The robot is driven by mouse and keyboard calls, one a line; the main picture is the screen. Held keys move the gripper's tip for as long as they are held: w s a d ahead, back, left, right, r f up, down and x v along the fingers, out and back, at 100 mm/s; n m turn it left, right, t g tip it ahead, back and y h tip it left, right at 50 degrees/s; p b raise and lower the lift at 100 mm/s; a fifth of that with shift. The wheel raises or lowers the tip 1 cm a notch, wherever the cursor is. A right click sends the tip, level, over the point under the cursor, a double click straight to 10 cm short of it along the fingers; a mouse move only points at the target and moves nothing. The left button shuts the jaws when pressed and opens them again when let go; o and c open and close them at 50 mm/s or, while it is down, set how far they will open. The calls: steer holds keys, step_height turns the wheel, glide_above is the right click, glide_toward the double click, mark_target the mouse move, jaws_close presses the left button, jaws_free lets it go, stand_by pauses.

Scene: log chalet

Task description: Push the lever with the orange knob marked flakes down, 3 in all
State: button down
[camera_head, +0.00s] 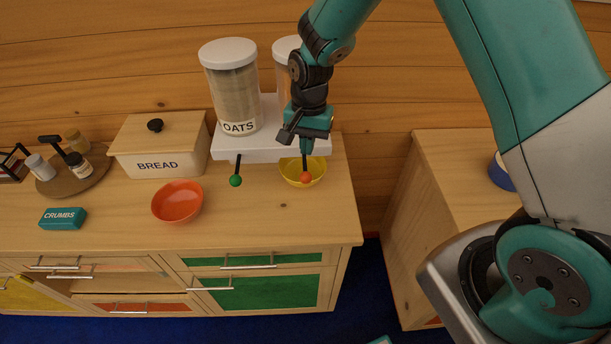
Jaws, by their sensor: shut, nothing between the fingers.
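The lever with the orange knob (306,178) sticks out at the front right of the white dispenser (228,148). My gripper (305,152) is shut and empty, pointing down just above the orange knob and over the lever; I cannot tell whether it touches. A yellow bowl (289,168) stands below the knob; its contents are hard to make out. The clear canister behind my arm (282,75) is mostly hidden, and so is any label on it. The other lever has a green knob (236,181) and sits under the canister labelled OATS (236,95).
An orange bowl (178,203), a bread box (160,150), a teal crumbs box (63,219) and a round wooden tray (92,182) with jars stand to the left. The counter front (285,220) is clear. A gap separates it from the right cabinet (440,190).

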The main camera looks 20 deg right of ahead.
mark_target(306, 172)
steer(key=shift+s+a+f+b, duration=0.1)
steer(key=shift+s+f+b, duration=0.05)
steer(key=shift+f+b, duration=1.35)
steer(key=shift+s+a+f+b, duration=0.15)
steer(key=shift+f+b, duration=0.85)
steer(key=shift+f, duration=0.95)
